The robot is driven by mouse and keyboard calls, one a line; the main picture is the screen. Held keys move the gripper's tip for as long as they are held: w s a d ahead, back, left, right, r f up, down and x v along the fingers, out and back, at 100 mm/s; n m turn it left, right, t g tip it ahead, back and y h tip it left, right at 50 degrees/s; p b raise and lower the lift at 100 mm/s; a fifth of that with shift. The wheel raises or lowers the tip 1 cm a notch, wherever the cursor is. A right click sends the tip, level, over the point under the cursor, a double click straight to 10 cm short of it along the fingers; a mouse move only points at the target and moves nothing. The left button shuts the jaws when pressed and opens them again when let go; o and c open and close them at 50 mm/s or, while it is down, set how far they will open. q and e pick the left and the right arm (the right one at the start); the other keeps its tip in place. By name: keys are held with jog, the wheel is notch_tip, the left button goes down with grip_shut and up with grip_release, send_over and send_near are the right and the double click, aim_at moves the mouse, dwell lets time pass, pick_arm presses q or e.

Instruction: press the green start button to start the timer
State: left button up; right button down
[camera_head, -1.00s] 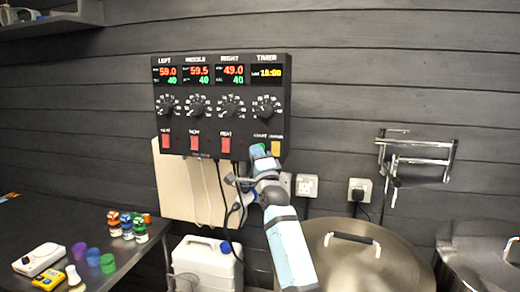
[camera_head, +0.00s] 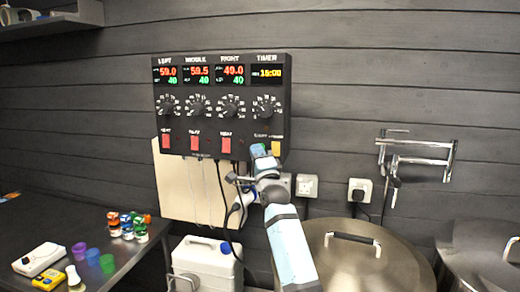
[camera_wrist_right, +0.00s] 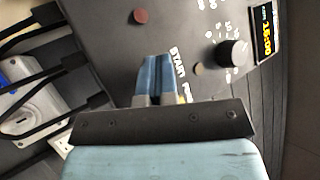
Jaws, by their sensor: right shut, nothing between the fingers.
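The black control panel (camera_head: 222,128) hangs on the wall, with a timer section at its right end. The timer display (camera_head: 267,73) reads 15:00 in yellow and also shows in the right wrist view (camera_wrist_right: 265,37). My right gripper (camera_head: 259,150) is shut and empty, with its blue fingertips (camera_wrist_right: 157,60) at the panel's lower right, beside the START label (camera_wrist_right: 178,63). The green start button is not clearly visible; the fingers cover the area beside that label. I cannot tell whether they touch it. My left gripper is not in view.
The timer knob (camera_head: 266,106) is above. Cables hang below the panel. A lidded pot (camera_head: 350,262) stands below right.

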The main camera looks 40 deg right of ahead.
jog(key=shift+s+a+p, duration=0.3)
jog(key=shift+s+a, duration=0.2)
jog(key=shift+a, duration=0.05)
jog(key=shift+a, duration=0.1)
jog(key=shift+s+a+p, duration=0.95)
jog(key=shift+s+a, duration=0.7)
jog(key=shift+a, duration=0.15)
jog(key=s+a+f+n+g+y, duration=0.2)
jog(key=s+a+f+n, duration=0.25)
jog(key=f, duration=0.55)
jog(key=s+a+f+n+g+y, duration=0.25)
jog(key=f+n, duration=0.25)
jog(key=f, duration=0.6)
jog(key=s+a+f+n+g+y, duration=0.25)
jog(key=s+a+f+n, duration=0.2)
jog(key=f, duration=0.55)
jog(key=s+a+f+n+g+y, duration=0.1)
jog(key=s+a+f+n, duration=0.3)
jog(key=s+f, duration=0.5)
jog(key=s+a+f+n+g+y, duration=0.1)
jog(key=s+a+f+n+g, duration=0.3)
jog(key=s+f, duration=0.5)
jog(key=s+a, duration=0.2)
jog(key=s, duration=0.5)
jog(key=shift+a+f+n+g+y, duration=0.15)
jog(key=shift+f+n+g+y, duration=0.15)
